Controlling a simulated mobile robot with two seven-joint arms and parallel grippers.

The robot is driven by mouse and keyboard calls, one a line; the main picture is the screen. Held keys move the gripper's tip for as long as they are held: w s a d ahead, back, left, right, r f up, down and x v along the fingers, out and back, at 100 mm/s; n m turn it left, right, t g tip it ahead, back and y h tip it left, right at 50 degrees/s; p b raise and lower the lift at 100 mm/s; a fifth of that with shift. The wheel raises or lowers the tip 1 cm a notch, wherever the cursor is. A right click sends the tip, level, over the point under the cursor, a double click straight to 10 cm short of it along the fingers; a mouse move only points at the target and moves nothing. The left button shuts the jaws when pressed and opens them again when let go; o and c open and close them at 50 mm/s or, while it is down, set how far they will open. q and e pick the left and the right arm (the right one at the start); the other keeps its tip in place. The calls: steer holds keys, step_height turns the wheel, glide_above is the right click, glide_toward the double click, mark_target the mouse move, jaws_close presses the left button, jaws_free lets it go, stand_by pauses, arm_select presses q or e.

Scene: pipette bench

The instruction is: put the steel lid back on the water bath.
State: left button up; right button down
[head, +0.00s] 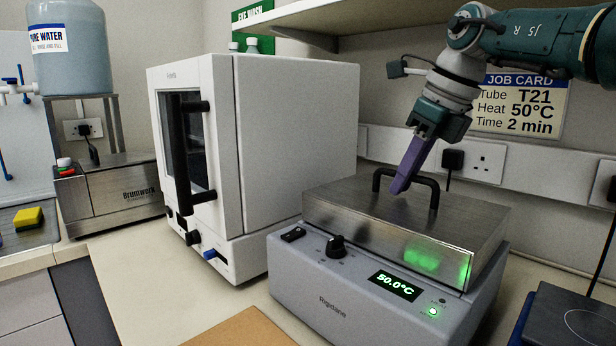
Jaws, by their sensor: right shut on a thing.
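The steel lid (345,207) is a brushed metal cover with a black arched handle (434,192). It is on top of the grey water bath (335,289), covering its opening. It looks about level, but I cannot tell whether it sits fully flush. The bath's display reads 50.0°C and a green light glows beside it. My right gripper (399,187) comes down from the upper right, its purple fingers shut on the lid's handle. The fingers hide part of the handle. My left gripper is not in view.
A white oven-like cabinet (297,140) stands close to the left of the bath. A dark flat device (570,318) is at the right edge. A shelf (390,16) overhangs behind, near my right arm. A brown board (240,330) lies at the front.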

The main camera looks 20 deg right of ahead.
steer(key=shift+f, duration=0.25)
steer(key=c, duration=0.9)
jaws_free()
steer(key=shift+r, duration=0.5)
steer(key=v, duration=0.7)
